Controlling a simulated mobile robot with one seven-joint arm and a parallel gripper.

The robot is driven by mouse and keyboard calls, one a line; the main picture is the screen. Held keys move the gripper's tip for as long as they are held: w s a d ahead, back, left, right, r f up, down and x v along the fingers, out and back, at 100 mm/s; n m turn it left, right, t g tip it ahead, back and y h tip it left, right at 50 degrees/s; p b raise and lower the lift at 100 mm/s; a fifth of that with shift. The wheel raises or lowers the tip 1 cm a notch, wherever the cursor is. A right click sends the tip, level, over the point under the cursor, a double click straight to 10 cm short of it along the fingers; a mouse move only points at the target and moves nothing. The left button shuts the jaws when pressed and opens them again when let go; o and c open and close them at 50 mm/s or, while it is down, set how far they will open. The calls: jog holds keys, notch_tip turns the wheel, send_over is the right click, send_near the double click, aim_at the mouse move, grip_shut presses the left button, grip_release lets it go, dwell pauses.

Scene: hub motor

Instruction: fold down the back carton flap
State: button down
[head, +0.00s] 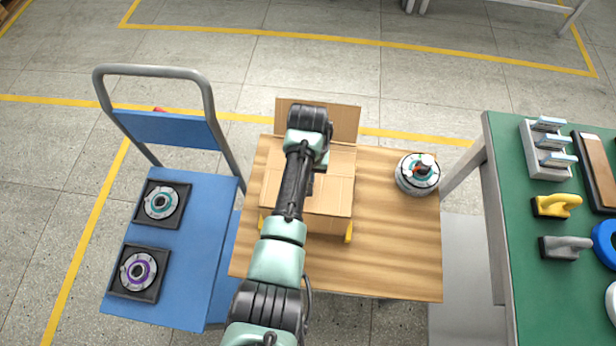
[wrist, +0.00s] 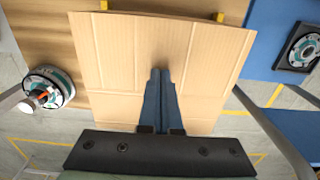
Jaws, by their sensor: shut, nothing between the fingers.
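The cardboard carton (head: 330,200) sits on the wooden table, its top covered by flaps lying about flat. The back carton flap (head: 345,122) stands raised at its far edge, partly hidden behind my arm. In the wrist view the carton top (wrist: 115,50) lies under my gripper (wrist: 160,72). My gripper is shut and empty, its fingertips together over the middle of the cardboard. I cannot tell whether they touch it.
Yellow pieces (head: 349,232) show at the carton's near edge. A hub motor (head: 418,175) stands on the wooden table (head: 390,255) to the right. A blue cart (head: 190,255) with two motor parts in trays is at left. A green bench (head: 545,300) with tools is at right.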

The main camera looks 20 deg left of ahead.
notch_tip(320, 180, up, 9)
jog(key=p, duration=0.8)
jog(key=shift+p, duration=0.3)
